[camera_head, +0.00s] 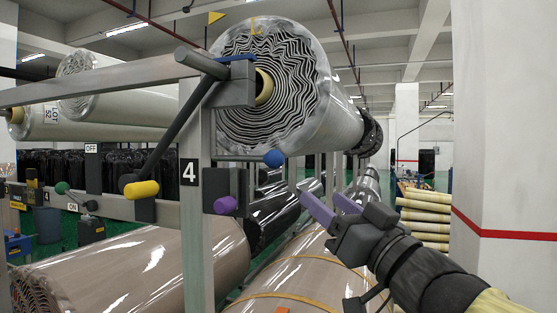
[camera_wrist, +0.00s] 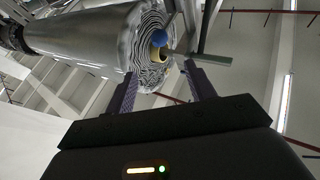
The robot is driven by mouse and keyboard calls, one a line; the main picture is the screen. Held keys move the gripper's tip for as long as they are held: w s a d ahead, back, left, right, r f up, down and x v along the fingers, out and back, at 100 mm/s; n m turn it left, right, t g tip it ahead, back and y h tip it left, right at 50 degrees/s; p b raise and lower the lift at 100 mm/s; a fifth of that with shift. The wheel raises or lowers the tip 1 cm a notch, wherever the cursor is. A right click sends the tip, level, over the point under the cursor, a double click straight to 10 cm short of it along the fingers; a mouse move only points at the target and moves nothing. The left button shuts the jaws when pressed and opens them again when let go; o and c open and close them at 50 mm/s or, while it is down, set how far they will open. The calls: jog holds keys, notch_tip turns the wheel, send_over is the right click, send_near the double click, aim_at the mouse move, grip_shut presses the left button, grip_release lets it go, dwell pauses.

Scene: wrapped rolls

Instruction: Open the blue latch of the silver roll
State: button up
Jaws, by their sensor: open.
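The silver roll (camera_head: 335,110) is wrapped in clear film and hangs by its yellow core (camera_head: 264,87) at the post marked 4. A blue ball knob (camera_head: 273,158) shows at the roll's lower edge, and a flat blue piece (camera_head: 237,58) lies on top of the dark core bracket (camera_head: 236,87). I cannot tell how the two join. My gripper (camera_head: 321,196) is open and empty, its purple fingers to the right of and below the knob, apart from it. In the wrist view, the blue knob (camera_wrist: 160,38) shows beyond the fingertips (camera_wrist: 160,72), before the roll's end.
Brown rolls (camera_head: 130,268) lie below. A white pillar (camera_head: 500,130) stands at right.

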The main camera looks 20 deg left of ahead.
aim_at(280, 163)
jog(key=shift+w, duration=0.1)
jog(key=p+x, duration=0.8)
jog(key=x, duration=0.9)
jog(key=shift+a, duration=0.15)
grip_shut()
